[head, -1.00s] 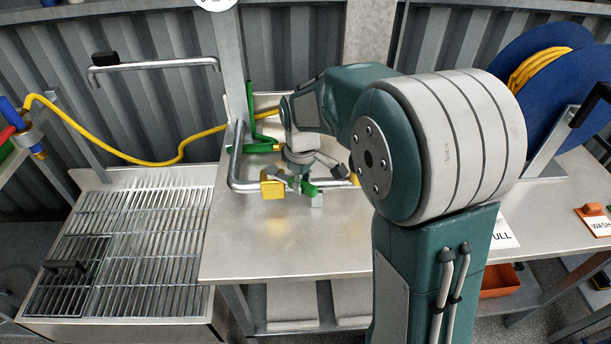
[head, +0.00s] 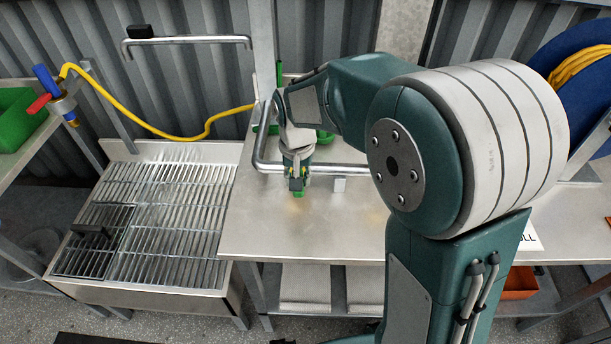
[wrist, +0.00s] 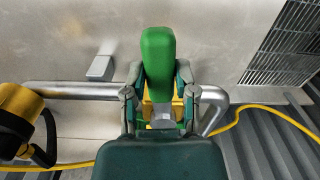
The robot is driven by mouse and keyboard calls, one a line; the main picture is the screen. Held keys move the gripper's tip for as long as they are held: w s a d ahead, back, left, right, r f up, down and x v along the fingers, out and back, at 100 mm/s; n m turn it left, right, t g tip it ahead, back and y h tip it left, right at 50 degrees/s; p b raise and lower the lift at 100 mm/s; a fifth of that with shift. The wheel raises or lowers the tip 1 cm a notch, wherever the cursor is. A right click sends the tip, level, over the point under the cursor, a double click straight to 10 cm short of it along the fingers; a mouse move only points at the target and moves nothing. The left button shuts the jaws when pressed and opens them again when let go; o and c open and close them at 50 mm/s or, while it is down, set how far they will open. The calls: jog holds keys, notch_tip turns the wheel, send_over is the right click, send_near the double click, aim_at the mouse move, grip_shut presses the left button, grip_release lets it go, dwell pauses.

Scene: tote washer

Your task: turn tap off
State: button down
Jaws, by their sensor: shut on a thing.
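The tap has a green lever handle, seen in the wrist view (wrist: 158,55), on a yellow body (wrist: 150,110) set on a grey metal pipe (wrist: 75,90). The lever points across the pipe, roughly at right angles to it. My gripper (wrist: 159,95) has a finger on each side of the lever and is shut on it. In the head view, my gripper (head: 297,184) points down at the pipe (head: 256,150), and only the green lever tip (head: 298,194) shows below it.
A small grey block (head: 340,184) stands beside the pipe. Another yellow fitting with a black part (wrist: 18,105) is on the pipe. A grated sink (head: 165,235) is left of the steel table (head: 300,232). A red-and-blue-handled valve (head: 58,102) feeds a yellow hose (head: 150,158).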

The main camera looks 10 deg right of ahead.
jog(key=shift+a+f+m, duration=0.15)
jog(key=shift+a+m, duration=0.3)
jog(key=shift+m, duration=0.15)
jog(key=c, duration=0.6)
grip_release()
jog(key=shift+o, duration=1)
jog(key=shift+w+a, duration=0.1)
jog(key=shift+a, duration=0.05)
notch_tip(320, 180, up, 12)
jog(key=shift+a, duration=0.1)
